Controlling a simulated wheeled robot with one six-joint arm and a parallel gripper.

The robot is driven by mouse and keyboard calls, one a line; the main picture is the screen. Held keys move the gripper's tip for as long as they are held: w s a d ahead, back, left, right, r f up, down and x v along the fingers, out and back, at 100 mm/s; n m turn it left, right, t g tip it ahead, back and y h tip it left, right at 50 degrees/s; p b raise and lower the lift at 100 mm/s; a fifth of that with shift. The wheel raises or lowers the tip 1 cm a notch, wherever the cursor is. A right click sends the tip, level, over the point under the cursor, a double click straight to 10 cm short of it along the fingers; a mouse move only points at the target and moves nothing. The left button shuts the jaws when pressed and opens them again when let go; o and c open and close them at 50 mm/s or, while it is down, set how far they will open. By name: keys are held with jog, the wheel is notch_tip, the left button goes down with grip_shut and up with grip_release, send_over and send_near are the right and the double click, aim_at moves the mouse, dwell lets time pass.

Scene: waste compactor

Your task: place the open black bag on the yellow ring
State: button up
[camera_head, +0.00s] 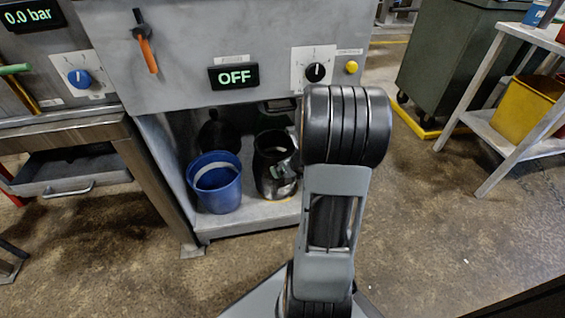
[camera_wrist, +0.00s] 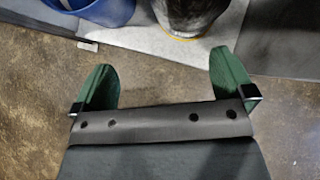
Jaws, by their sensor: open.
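My gripper (camera_wrist: 160,62) is open in the wrist view. Its two green fingers are spread wide, with nothing between them but bare floor and a little of the pale shelf. A black, open-topped thing (camera_wrist: 192,14) stands beyond the fingers, apart from them, with a thin yellowish edge at its foot. In the head view a dark open container (camera_head: 268,160) stands on the low shelf, partly behind my arm. I cannot tell whether it is the black bag. My gripper is mostly hidden behind my arm there. I cannot make out the yellow ring for certain.
A blue bucket (camera_head: 216,182) stands left of the dark container on the shelf (camera_head: 250,220), under the grey control panel (camera_head: 190,60). A dark wheeled bin (camera_head: 455,60) and a metal rack (camera_head: 490,135) with a yellow box (camera_head: 524,108) stand at right. Floor between is clear.

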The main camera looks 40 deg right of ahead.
jog(key=p+v, duration=0.2)
jog(key=v, duration=0.3)
jog(key=shift+s+r, duration=0.15)
jog(key=shift+r, duration=0.2)
